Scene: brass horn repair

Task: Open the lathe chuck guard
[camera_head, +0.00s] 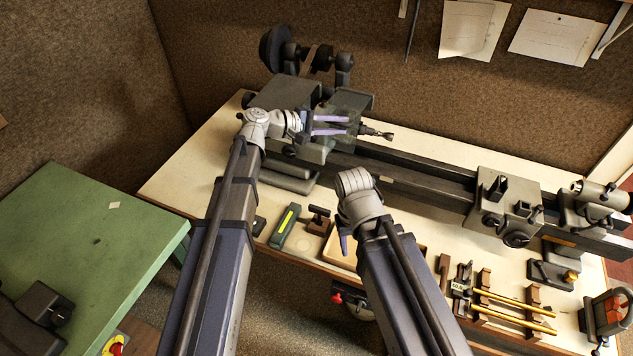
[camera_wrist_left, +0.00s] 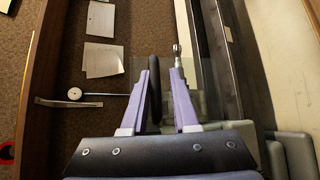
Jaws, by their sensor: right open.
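The lathe's chuck guard (camera_head: 357,100) is a dark, see-through cover beside the headstock (camera_head: 283,92). In the left wrist view it shows as a faint clear panel (camera_wrist_left: 207,100). My left gripper (camera_head: 348,125) is at the guard, its two purple fingers spread and pointing right. In the left wrist view its fingers (camera_wrist_left: 166,65) stand apart. A dark bar (camera_wrist_left: 154,100) shows between them, close to the left finger; I cannot tell if they touch. My right gripper (camera_head: 343,243) is open, low over the bench's front, mostly hidden by its wrist.
The lathe bed (camera_head: 420,170) runs right to the carriage (camera_head: 508,205) and tailstock (camera_head: 597,203). A green-and-yellow box (camera_head: 285,226), a wooden tray (camera_head: 338,252) and brass rods on a rack (camera_head: 515,310) lie along the front. A green table (camera_head: 90,225) stands left.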

